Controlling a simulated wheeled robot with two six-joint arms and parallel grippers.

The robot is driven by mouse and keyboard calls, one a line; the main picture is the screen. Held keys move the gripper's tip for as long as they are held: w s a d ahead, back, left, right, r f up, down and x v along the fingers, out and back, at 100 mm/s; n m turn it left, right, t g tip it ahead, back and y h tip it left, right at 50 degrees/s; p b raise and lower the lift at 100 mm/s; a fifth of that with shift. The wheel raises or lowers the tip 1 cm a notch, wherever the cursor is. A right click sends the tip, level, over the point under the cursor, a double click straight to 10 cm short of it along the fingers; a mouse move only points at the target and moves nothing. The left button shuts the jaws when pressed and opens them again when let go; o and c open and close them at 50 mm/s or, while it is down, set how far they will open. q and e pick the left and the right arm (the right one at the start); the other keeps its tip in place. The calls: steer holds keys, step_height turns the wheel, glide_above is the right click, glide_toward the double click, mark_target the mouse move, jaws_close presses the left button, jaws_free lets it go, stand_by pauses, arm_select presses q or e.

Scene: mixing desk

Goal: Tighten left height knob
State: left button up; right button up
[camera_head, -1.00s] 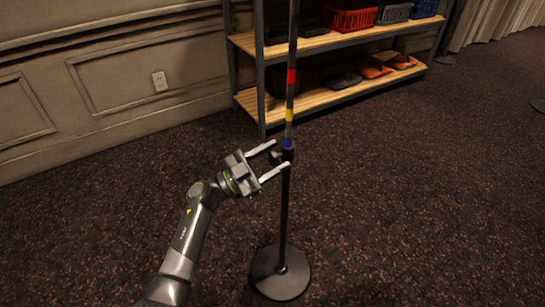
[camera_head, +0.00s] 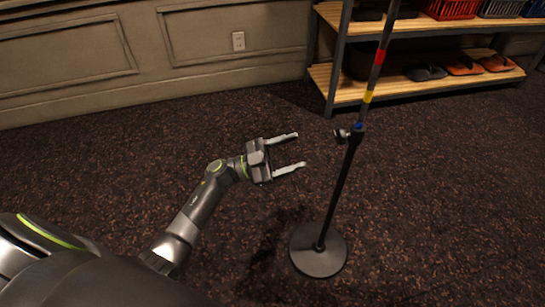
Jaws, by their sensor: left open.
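A thin black microphone stand (camera_head: 342,185) rises from a round dark base (camera_head: 318,252) on the carpet, right of centre. Its upper pole carries a red band (camera_head: 379,57), a yellow band (camera_head: 368,96) and a small blue band at the clutch. My left gripper (camera_head: 301,149) is open and empty, to the left of the knob and slightly lower in the picture. Its fingers point right and are apart from the stand. My right gripper is not in view.
A wooden shelf unit (camera_head: 400,83) with dark metal legs stands behind the stand, holding a red basket (camera_head: 452,9) and several shoes (camera_head: 463,68). A panelled wall (camera_head: 200,60) runs along the back left. The carpet around the stand base is clear.

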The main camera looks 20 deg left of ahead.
arm_select(q)
steer(key=v, duration=0.5)
